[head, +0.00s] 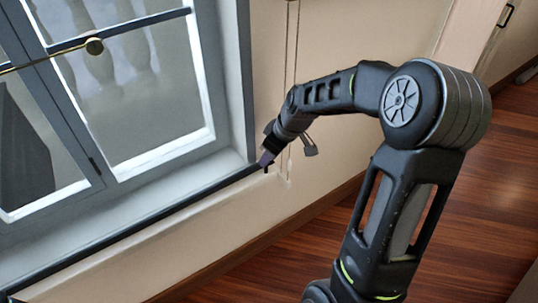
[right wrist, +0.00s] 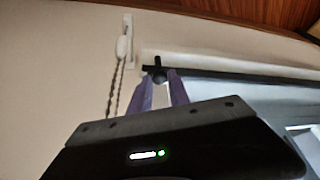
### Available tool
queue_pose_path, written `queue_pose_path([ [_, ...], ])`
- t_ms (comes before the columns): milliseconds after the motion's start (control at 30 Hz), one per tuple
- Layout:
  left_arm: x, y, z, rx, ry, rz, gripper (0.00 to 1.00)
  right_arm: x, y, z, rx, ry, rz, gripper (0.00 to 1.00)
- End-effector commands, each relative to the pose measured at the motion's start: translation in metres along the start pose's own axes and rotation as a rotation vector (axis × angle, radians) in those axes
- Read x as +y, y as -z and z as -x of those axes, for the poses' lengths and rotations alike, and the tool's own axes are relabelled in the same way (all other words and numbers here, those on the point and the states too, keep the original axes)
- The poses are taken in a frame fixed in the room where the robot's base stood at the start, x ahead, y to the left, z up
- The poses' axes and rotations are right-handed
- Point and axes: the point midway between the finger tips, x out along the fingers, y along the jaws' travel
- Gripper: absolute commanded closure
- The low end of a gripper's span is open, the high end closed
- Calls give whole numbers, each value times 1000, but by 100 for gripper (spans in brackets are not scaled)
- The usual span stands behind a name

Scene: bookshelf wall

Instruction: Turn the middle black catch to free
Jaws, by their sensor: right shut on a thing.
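A small black catch (right wrist: 157,66) shows in the right wrist view at the end of a dark rail, as a cross shape with a round knob. My right gripper (right wrist: 163,76) has its two purple fingers closed on the catch's knob. In the head view my right gripper (head: 266,159) is at the lower right corner of the window frame, and the catch is mostly hidden there by the fingers. I cannot tell from these views which way the catch is turned. My left gripper is not in view.
Wooden floor (head: 490,190) lies right.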

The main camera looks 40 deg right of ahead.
Motion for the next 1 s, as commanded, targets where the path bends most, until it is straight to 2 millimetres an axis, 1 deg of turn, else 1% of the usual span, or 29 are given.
queue_pose_path([
  [167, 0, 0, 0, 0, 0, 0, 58, 0, 0, 0, 1, 0, -1, 100],
  [200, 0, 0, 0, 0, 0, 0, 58, 0, 0, 0, 1, 0, -1, 77],
  [467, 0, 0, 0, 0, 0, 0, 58, 0, 0, 0, 0, 1, 0, 56],
  [767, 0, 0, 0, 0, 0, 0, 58, 0, 0, 2, 0, 1, 1, 56],
  [867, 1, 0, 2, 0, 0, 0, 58, 0, 1, 10, 1, 0, 1, 56],
  [1000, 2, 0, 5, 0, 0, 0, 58, 1, 1, 30, 3, -2, 1, 56],
])
